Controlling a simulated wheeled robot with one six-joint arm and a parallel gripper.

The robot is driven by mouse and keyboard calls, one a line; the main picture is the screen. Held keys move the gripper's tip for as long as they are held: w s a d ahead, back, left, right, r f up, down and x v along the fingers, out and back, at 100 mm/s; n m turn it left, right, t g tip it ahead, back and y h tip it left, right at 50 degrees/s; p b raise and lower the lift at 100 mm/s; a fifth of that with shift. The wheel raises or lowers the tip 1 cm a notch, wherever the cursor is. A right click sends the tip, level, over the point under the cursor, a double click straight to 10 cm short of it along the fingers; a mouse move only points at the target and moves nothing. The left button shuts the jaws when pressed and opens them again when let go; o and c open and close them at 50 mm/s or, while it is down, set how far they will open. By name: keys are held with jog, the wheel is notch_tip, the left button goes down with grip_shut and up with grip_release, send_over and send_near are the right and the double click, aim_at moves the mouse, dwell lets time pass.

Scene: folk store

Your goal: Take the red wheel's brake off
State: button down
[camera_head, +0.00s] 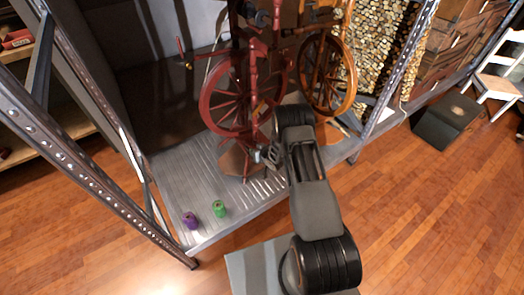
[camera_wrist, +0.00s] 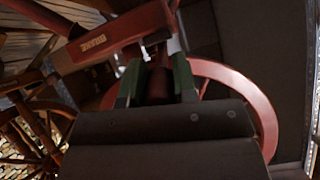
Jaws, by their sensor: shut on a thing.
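The red spinning wheel (camera_head: 206,104) stands on the metal shelf, left of a brown one. It also shows behind my gripper in the wrist view (camera_wrist: 262,105). In the wrist view a red wooden bar (camera_wrist: 135,24) with a small label reading "BRAKE" (camera_wrist: 93,43) crosses the upper left. My gripper (camera_wrist: 158,76) has its green-padded fingers shut on a dark red brake peg (camera_wrist: 159,88) just below that bar. How the peg joins the bar is hard to see. In the head view my gripper (camera_head: 266,154) is low at the red wheel's front, with its fingertips partly hidden.
A brown spinning wheel (camera_head: 327,75) stands close on the right. A purple spool (camera_head: 190,220) and a green spool (camera_head: 219,209) stand at the front left of the metal shelf (camera_head: 185,175). A metal upright (camera_head: 85,150) rises at left; a dark box (camera_head: 447,122) is on the floor.

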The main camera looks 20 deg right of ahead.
jog(key=shift+r, duration=0.1)
jog(key=c, duration=0.9)
grip_release()
jog(key=p+v, duration=0.2)
jog(key=v, duration=1.1)
jog(key=shift+s+r+p, duration=0.15)
jog(key=shift+s+p, duration=0.2)
jog(key=shift+s, duration=0.05)
